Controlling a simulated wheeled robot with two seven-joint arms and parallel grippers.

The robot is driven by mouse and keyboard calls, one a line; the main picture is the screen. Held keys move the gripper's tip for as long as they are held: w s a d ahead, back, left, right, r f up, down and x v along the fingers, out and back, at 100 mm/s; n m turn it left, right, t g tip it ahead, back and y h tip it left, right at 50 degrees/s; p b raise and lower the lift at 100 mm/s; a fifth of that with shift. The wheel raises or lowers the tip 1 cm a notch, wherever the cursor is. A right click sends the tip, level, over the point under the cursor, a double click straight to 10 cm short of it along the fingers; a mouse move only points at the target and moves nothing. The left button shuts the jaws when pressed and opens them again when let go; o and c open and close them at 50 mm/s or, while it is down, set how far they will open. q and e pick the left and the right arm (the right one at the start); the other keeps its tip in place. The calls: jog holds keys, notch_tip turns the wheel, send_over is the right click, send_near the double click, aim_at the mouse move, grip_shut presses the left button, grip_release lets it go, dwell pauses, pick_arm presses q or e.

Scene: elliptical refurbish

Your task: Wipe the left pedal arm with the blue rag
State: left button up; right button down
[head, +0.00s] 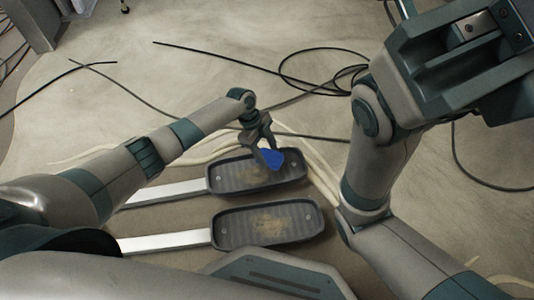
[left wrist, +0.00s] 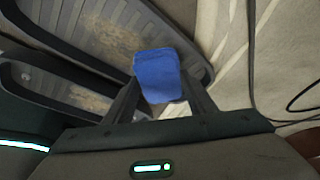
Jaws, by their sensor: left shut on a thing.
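The blue rag (head: 271,159) is between the fingers of my left gripper (head: 264,146), which is shut on it. In the left wrist view the blue rag (left wrist: 158,75) covers the fingertips and overlaps the far pedal tray. The far pedal (head: 225,178) is a dark ribbed tray with a tan dirt patch, on a pale metal pedal arm (head: 165,193). The rag is over this tray; I cannot tell whether it touches. A second pedal (head: 290,233) with a dirt patch lies nearer, on its own pale arm (head: 165,242). My right gripper is not clearly visible; only right arm links show.
Black cables (head: 185,47) lie loose and looped on the pale floor behind the pedals. Pale hoses (head: 318,160) run close to the far pedal. The floor (head: 200,75) at the back is mostly open. A grey cabinet edge (head: 35,20) is at the top left.

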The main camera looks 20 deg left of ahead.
aim_at(279, 154)
pick_arm(q)
jog(key=shift+w+d+r+b, duration=0.1)
jog(key=shift+w+d+b, duration=0.25)
jog(key=shift+d, duration=0.45)
jog(key=shift+w+d+b, duration=0.15)
jog(key=shift+w+d, duration=0.3)
jog(key=shift+d, duration=0.3)
jog(key=shift+r, duration=0.15)
jog(key=shift+p, duration=0.3)
jog(key=shift+s+a+r+p, duration=0.15)
jog(key=shift+s+a+p, duration=0.25)
jog(key=shift+a+p, duration=0.25)
jog(key=shift+s+a+p, duration=0.15)
jog(key=shift+s+a, duration=0.05)
jog(key=shift+a, duration=0.25)
jog(key=shift+s+a+p, duration=0.15)
jog(key=shift+s+a, duration=0.05)
jog(key=shift+a, duration=0.25)
